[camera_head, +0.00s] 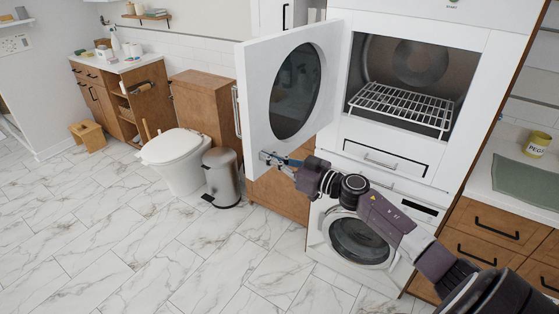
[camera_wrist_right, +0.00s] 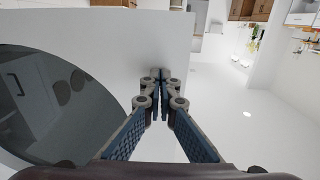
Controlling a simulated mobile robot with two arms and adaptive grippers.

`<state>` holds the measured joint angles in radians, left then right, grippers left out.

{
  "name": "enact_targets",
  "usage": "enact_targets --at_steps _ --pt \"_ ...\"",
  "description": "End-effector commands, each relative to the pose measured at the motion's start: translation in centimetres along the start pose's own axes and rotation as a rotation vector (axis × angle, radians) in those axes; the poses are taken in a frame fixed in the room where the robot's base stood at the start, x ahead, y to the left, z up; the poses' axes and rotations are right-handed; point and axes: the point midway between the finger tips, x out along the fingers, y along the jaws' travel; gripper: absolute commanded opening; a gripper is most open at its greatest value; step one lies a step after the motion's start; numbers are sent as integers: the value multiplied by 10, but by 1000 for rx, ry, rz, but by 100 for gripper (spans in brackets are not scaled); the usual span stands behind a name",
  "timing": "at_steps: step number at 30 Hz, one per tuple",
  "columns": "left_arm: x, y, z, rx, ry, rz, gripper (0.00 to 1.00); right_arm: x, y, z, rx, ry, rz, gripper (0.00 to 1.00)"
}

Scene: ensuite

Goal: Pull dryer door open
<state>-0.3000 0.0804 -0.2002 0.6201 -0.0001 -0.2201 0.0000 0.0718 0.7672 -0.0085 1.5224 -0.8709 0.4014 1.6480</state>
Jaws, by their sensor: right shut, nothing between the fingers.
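The dryer (camera_head: 473,137) is the upper white machine, with a wire rack inside its open drum space. Its white door (camera_head: 257,95) with a dark oval window stands swung wide open to the left. My right gripper (camera_head: 268,157) is shut and empty at the lower edge of the door, in front of its inner face. In the right wrist view my right gripper (camera_wrist_right: 161,80) has its fingertips together, close to or touching the white door panel (camera_wrist_right: 120,45); I cannot tell which. The dark window (camera_wrist_right: 50,100) is on the left there. My left gripper is not in view.
A washer (camera_head: 362,239) sits below the dryer. A toilet (camera_head: 173,152) and a bin (camera_head: 221,177) stand left of the open door. A wooden counter with drawers (camera_head: 490,228) is on the right. The marble floor in front is clear.

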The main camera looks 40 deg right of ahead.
Motion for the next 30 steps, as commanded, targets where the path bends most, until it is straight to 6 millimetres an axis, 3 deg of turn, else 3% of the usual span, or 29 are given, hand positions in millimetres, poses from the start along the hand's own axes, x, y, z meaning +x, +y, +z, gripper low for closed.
enact_targets --at_steps 18,22,30 --pt "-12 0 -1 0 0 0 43 118 17 -3 0 4 100 0" --pt "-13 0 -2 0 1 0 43 128 20 -1 -3 -1 126 0" --pt "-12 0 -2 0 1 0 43 129 20 0 -5 -2 131 0"
